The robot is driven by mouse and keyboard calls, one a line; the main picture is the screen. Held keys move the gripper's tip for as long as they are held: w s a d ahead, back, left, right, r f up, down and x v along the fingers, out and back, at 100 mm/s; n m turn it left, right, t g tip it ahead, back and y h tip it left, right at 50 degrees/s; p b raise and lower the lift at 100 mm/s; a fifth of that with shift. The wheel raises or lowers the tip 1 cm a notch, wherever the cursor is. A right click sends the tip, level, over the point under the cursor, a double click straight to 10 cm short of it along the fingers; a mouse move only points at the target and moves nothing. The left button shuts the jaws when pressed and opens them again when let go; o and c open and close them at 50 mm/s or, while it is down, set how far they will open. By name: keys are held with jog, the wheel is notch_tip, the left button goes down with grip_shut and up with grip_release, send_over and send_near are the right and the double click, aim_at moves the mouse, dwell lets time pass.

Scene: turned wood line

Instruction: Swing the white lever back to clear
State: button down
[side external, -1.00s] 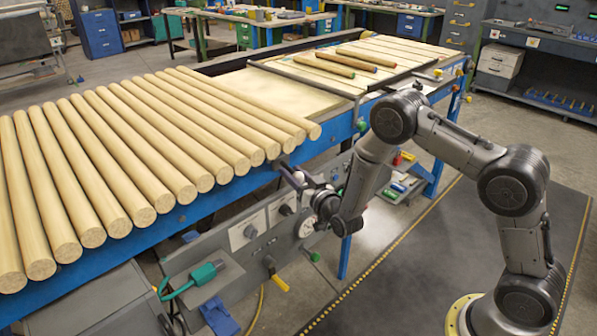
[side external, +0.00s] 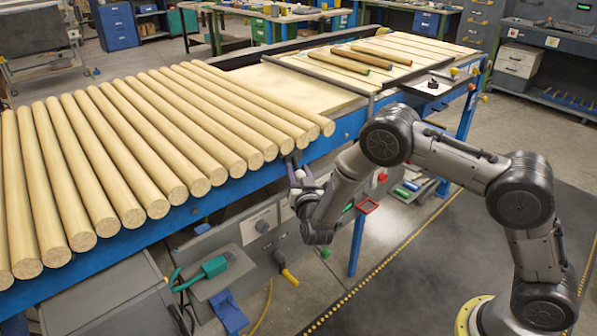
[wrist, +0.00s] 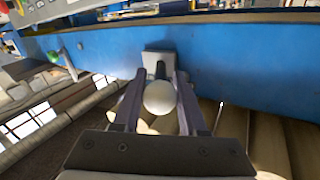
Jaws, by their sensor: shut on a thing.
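The white lever's round knob (wrist: 160,97) sits between the two fingers of my gripper (wrist: 158,105) in the wrist view. The fingers are shut on it. Behind the knob, a grey mounting block (wrist: 157,60) is fixed to the blue rail. In the side view my gripper (side external: 297,168) is at the front edge of the bench, just below the end of the dowel row. Only a small pale part of the lever (side external: 300,174) shows there. The lever's shaft is mostly hidden by the knob and the fingers.
Many turned dowels (side external: 150,150) lie side by side on the blue-framed bench (side external: 345,130), close to my gripper. Below is a grey control panel (side external: 260,225) with a yellow-handled lever (side external: 288,275) and a green-handled part (side external: 213,266). Open floor lies to the right.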

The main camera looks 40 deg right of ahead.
jog(key=shift+w+a+r, duration=0.1)
jog(key=c, duration=0.5)
grip_release()
jog(key=v, duration=1.3)
jog(key=shift+s+a, duration=0.15)
jog(key=shift+s, duration=0.2)
